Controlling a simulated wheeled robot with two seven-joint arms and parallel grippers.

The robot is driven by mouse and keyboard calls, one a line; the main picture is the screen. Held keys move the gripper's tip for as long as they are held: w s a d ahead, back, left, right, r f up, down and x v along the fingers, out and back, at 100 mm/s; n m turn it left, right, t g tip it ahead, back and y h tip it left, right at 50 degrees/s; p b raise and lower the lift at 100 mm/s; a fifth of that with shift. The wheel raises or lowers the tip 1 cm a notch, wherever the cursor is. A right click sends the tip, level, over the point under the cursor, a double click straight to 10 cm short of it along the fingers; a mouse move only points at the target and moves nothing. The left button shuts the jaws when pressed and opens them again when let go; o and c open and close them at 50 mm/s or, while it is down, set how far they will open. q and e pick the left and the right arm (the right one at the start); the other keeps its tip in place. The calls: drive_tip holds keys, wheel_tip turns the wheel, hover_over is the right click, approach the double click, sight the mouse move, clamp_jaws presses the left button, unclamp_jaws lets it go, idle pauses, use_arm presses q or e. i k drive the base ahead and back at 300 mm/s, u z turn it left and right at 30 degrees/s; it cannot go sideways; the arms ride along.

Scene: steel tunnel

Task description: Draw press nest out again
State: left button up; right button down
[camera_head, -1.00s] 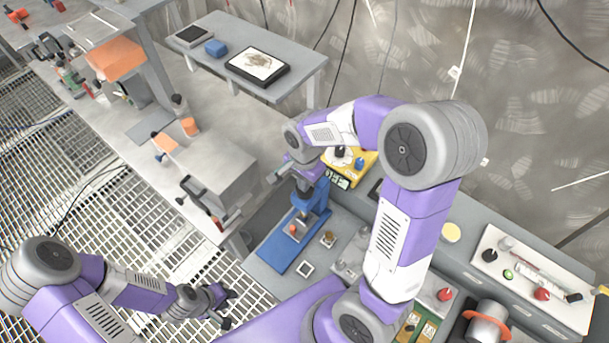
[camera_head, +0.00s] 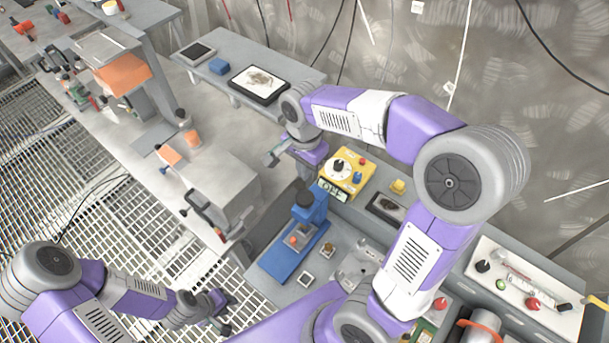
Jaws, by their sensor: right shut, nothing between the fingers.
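The blue press (camera_head: 311,207) stands on the bench with its long blue base plate (camera_head: 272,264) running toward the front left. On that plate, in front of the column, sits a small pale block with an orange-red top (camera_head: 293,240), seemingly the nest. I cannot tell how far it sits from under the press head. My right gripper (camera_head: 272,158) is shut and empty, above and behind the press at its upper left, apart from it in the picture. My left gripper (camera_head: 226,312) is open and empty at lower left, over the floor grating, away from the press.
A yellow box with a dial (camera_head: 345,172) stands behind the press. A grey block (camera_head: 220,190) stands on the left bench. My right arm crosses above the right bench.

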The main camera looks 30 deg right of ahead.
sight(301, 233)
drive_tip(key=k, duration=1.5)
